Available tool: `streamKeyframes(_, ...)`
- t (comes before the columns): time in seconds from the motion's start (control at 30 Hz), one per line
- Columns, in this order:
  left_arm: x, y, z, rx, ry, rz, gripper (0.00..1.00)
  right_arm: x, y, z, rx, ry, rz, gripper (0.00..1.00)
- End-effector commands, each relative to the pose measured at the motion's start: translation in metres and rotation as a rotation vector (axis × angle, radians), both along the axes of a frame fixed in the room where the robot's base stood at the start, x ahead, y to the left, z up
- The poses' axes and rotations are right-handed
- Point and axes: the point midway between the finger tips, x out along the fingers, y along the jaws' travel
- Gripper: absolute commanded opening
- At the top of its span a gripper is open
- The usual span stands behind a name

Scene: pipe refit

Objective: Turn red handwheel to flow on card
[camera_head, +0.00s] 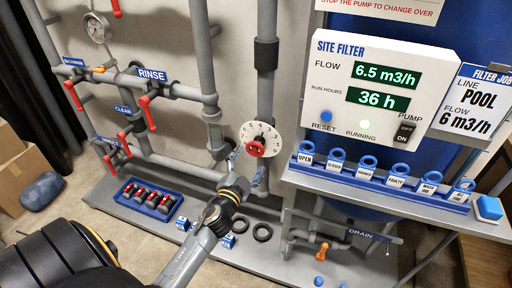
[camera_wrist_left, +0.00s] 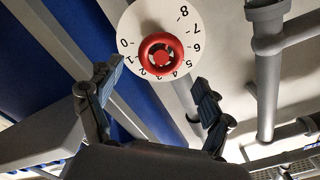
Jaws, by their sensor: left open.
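The red handwheel (camera_head: 256,149) sits in front of a white dial plate (camera_head: 248,131) with numbers, on the grey pipework. The handwheel also shows in the left wrist view (camera_wrist_left: 160,56), with dial numbers from 0 to 8 around it. My left gripper (camera_head: 246,168) is just below the handwheel. In the left wrist view its two fingers (camera_wrist_left: 154,92) are spread wide, with the handwheel beyond and between them, apart from both. The job card (camera_head: 474,106) at the right reads line POOL, flow 6 m3/h. My right gripper is not in view.
The site filter panel (camera_head: 380,80) reads flow 6.5 m3/h and 36 h; its running light is green. A blue rack (camera_head: 380,187) of labelled rings stands below it. Red-handled valves (camera_head: 148,96) are at the left. A blue tray (camera_head: 126,193) and black rings (camera_head: 262,232) lie on the ledge.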

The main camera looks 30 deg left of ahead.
Motion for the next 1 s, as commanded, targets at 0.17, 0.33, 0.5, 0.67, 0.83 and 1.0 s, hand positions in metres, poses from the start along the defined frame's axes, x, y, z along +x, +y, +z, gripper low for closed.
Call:
streamKeyframes(0.17, 0.035, 0.009, 0.001, 0.001, 0.0, 0.001, 0.8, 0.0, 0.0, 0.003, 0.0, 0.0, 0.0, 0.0)
streamKeyframes(0.33, 0.054, 0.013, 0.0, -0.001, 0.0, 0.0, 0.8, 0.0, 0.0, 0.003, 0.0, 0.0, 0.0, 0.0)
streamKeyframes(0.5, 0.061, 0.015, 0.0, -0.001, 0.0, 0.0, 0.8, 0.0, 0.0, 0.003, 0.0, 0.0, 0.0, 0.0)
streamKeyframes(0.67, 0.061, 0.015, 0.0, -0.001, 0.0, 0.0, 0.8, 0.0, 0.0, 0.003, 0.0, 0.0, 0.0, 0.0)
streamKeyframes(0.83, 0.061, 0.015, 0.0, -0.001, 0.0, -0.001, 0.62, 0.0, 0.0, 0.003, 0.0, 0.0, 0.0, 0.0)
streamKeyframes(1.0, 0.061, 0.015, 0.0, -0.001, 0.001, 0.0, 0.27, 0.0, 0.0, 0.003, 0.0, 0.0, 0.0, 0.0)
